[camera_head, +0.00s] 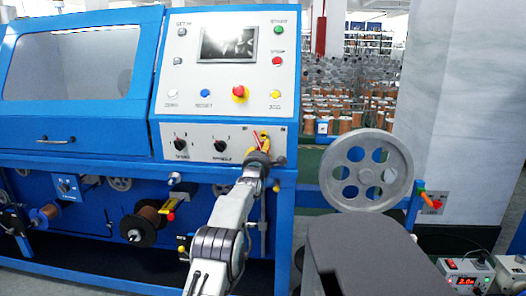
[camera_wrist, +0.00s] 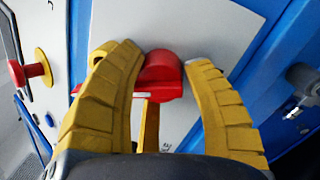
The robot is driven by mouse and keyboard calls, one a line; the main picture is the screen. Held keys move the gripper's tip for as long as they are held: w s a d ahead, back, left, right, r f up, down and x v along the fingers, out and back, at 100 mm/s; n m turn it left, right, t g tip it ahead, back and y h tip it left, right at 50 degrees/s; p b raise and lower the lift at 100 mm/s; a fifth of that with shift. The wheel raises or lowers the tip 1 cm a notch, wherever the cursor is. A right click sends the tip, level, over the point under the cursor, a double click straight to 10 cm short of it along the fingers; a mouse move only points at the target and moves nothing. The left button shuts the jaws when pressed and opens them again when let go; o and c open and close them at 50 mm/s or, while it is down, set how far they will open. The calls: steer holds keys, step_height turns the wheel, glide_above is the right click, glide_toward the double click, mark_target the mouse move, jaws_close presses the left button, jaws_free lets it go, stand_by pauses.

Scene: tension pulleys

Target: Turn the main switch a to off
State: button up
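The main switch has a red handle (camera_wrist: 162,68) with a yellow part below it, on a white panel in the wrist view. My gripper (camera_wrist: 165,62) has two yellow fingers, one on each side of the red handle. A gap shows between the handle and the right finger. The left finger is very close to the handle; I cannot tell whether they touch. In the head view my gripper (camera_head: 259,143) is at the lower right of the machine's front panel and hides most of the switch.
A red button on a yellow base (camera_wrist: 28,72) stands out at left in the wrist view. Black selector knobs (camera_head: 220,146) sit left of my gripper in the head view. A grey spoked wheel (camera_head: 366,170) stands to the right. A blue frame edge borders the panel.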

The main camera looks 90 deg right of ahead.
steer(key=o, duration=0.4)
steer(key=shift+a, duration=0.15)
steer(key=shift+v, duration=5.8)
